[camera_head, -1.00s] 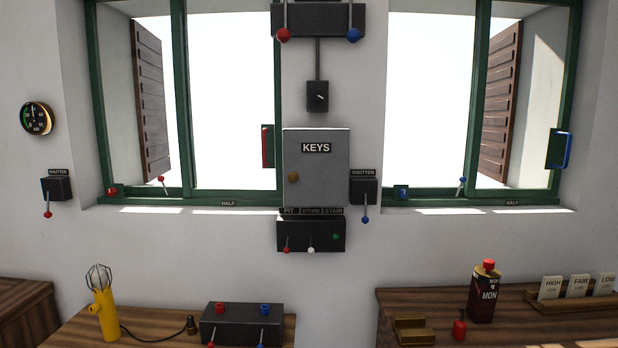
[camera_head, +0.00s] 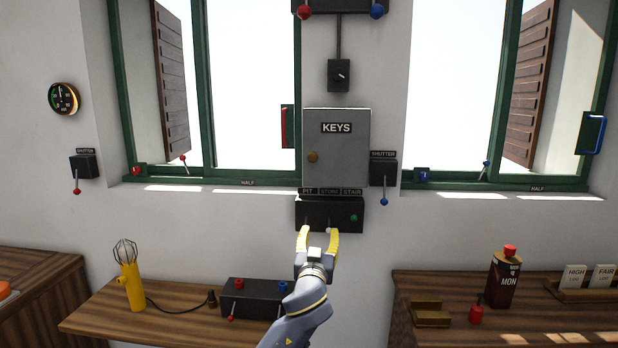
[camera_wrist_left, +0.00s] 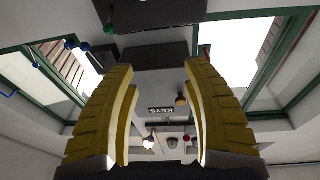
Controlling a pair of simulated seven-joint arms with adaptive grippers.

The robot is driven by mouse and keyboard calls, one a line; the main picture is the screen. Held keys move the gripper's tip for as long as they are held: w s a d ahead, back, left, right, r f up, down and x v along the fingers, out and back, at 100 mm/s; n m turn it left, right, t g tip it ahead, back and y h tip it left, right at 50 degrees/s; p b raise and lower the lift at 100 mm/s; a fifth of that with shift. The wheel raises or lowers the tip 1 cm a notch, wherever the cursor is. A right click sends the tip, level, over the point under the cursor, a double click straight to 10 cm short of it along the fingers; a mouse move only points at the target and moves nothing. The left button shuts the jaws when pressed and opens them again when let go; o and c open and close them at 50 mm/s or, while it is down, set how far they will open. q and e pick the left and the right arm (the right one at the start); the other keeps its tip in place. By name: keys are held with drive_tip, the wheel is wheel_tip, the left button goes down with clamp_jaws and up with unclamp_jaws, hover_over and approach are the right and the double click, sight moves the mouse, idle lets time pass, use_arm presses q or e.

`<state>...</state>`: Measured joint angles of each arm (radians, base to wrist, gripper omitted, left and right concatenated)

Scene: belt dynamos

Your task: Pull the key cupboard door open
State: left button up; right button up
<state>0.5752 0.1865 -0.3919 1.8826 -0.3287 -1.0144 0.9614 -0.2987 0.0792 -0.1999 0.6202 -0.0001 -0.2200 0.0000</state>
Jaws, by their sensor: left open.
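In the left wrist view the knob (camera_wrist_left: 181,101) shows between the fingers, off to the right, by the KEYS label (camera_wrist_left: 168,109). My left gripper (camera_head: 318,232) is open and empty, with yellow fingers pointing up. In the head view it overlaps the switch box below the cupboard, lower than the knob. My right gripper is not in view.
A black switch box (camera_head: 345,215) with small levers sits under the cupboard. A shutter switch (camera_head: 383,168) stands close to the cupboard's right side. Benches below carry a yellow lamp (camera_head: 132,287), a black lever box (camera_head: 252,299) and a dark can (camera_head: 503,278).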

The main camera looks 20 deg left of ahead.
sight(313, 158)
use_arm(q)
drive_tip(key=s+a+r+n+t+y, duration=0.1)
drive_tip(key=s+r, duration=0.1)
drive_tip(key=r, duration=0.5)
drive_tip(key=s+a+r+t+y, duration=0.1)
drive_tip(key=s+r, duration=0.2)
drive_tip(key=r, duration=0.3)
drive_tip(key=x, duration=1.7)
drive_tip(key=shift+w+d+r, duration=0.2)
drive_tip(key=shift+r, duration=0.05)
clamp_jaws()
